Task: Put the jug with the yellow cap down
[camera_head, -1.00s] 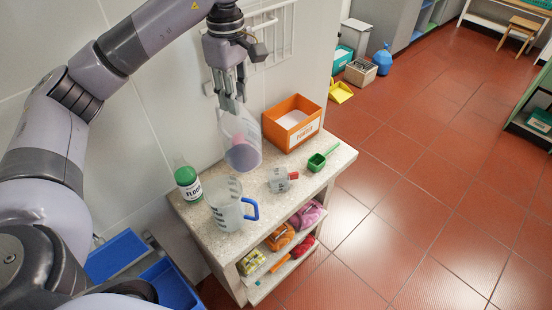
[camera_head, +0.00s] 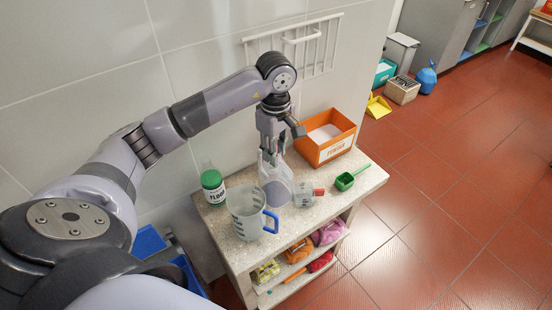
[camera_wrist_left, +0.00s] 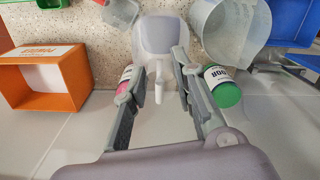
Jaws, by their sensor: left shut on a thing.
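My left gripper (camera_head: 272,148) points down over the stone-topped counter (camera_head: 240,255) and is shut on a translucent, greyish jug (camera_head: 278,190). In the left wrist view the jug (camera_wrist_left: 168,36) shows beyond the fingers, with a pale handle-like part between them. No yellow cap can be seen on it; its top is hidden by the gripper. The jug's base is at or just above the counter; I cannot tell if it touches. A clear measuring jug with a blue handle (camera_head: 247,216) stands at its left front. My right gripper is not in view.
A green-capped flour jar (camera_head: 213,190) stands left on the counter. A small clear cup with a red handle (camera_head: 304,196) is close right of the held jug, then a green scoop (camera_head: 346,181). An orange box (camera_head: 333,151) stands behind. The wall is close behind the arm.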

